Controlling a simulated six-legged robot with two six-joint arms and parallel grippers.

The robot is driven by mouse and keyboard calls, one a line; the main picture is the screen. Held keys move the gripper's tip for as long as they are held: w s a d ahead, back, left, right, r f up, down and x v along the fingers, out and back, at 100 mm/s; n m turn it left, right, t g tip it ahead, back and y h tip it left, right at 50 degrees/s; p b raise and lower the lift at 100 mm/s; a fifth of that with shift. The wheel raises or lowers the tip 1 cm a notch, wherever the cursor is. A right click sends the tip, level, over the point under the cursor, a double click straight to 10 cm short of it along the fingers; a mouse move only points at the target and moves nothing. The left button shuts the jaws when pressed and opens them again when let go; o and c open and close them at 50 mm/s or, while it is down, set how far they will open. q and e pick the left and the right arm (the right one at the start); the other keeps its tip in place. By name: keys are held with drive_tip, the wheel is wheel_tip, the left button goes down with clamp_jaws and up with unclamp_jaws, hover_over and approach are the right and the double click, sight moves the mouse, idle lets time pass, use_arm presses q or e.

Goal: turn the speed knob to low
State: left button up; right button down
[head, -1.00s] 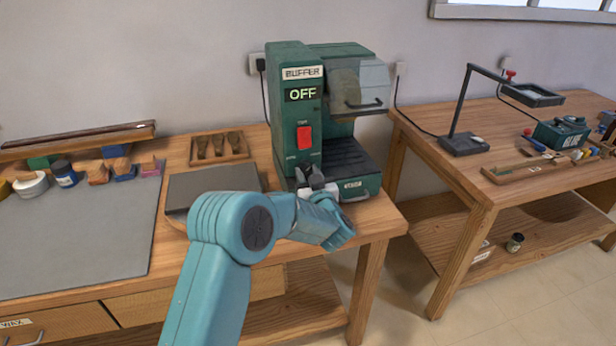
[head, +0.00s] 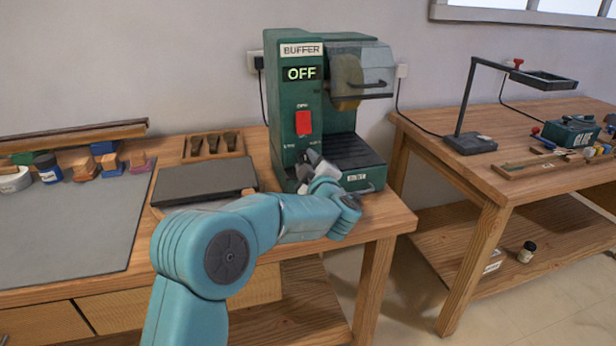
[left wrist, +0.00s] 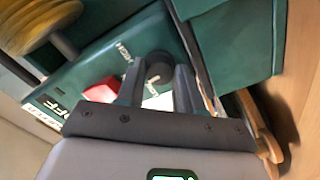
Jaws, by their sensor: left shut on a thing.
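The green buffer machine (head: 283,110) stands on the wooden bench, its display (head: 301,73) reading OFF. A red switch (head: 303,122) is on its front; it also shows in the left wrist view (left wrist: 101,90). My left gripper (head: 311,162) is at the lower front of the machine, below the red switch. In the left wrist view my left gripper (left wrist: 159,82) has its two fingers on either side of the dark round speed knob (left wrist: 160,67), shut on it. The knob's pointer and scale are too blurred to read. My right gripper is out of view.
A dark grey slab (head: 205,180) lies left of the machine, with a wooden tool holder (head: 213,146) behind it. A yellow buffing wheel (head: 347,82) sits behind a clear shield (head: 377,72). A second bench (head: 480,180) with a lamp stands at the right.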

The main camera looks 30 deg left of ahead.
use_arm(q)
drive_tip(key=n+b, duration=0.4)
drive_tip(key=shift+f, duration=0.2)
drive_tip(key=shift+r+n+b, duration=0.2)
drive_tip(key=shift+n+b, duration=1.1)
drive_tip(key=shift+n, duration=0.6)
drive_tip(key=o, duration=1)
drive_tip(key=shift+o, duration=0.2)
drive_tip(key=shift+s+d, duration=0.1)
